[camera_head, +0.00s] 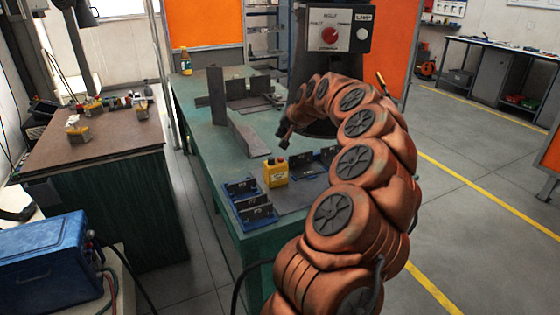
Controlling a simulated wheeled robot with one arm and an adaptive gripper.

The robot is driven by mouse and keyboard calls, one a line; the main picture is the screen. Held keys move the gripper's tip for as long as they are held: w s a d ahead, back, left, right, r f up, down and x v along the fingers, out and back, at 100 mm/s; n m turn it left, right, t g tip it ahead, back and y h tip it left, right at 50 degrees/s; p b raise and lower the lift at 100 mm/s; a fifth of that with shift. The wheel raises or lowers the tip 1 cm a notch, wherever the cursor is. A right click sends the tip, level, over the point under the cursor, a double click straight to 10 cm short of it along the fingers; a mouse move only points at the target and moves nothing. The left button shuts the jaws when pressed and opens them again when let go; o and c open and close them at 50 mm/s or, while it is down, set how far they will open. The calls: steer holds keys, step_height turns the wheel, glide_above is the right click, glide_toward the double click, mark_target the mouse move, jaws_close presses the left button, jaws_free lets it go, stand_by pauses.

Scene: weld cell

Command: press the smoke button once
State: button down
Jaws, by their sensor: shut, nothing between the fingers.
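A control panel (329,29) stands upright at the back of the green table, with a red round knob (330,36) on its white face. A white round button (362,33) sits at its right under a label that seems to read "LAMP". No label reading "smoke" can be made out. A yellow box (276,174) with small dark and red parts on top stands at the table's near end. My gripper (284,140) is small and dark at the tip of my orange arm. It is shut and empty above the table, apart from the panel and the box.
The green table (205,130) carries an upright metal plate (217,95), a slanted metal piece (248,136) and blue racks (248,203). A brown-topped bench (100,145) stands left, a blue machine (45,262) near left. Open floor (470,190) lies right.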

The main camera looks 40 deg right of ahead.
mark_target(282, 159)
step_height(282, 159, down, 6)
steer(key=shift+r+b, duration=0.25)
steer(key=shift+b, duration=0.7)
steer(key=shift+f, duration=0.5)
steer(key=shift+f+b, duration=0.1)
steer(key=shift+b, duration=0.25)
steer(key=shift+f+b, duration=0.3)
steer(key=shift+b, duration=0.05)
steer(key=shift+f+b, duration=0.35)
steer(key=shift+f, duration=0.1)
stand_by(0.8)
steer(key=shift+r, duration=0.9)
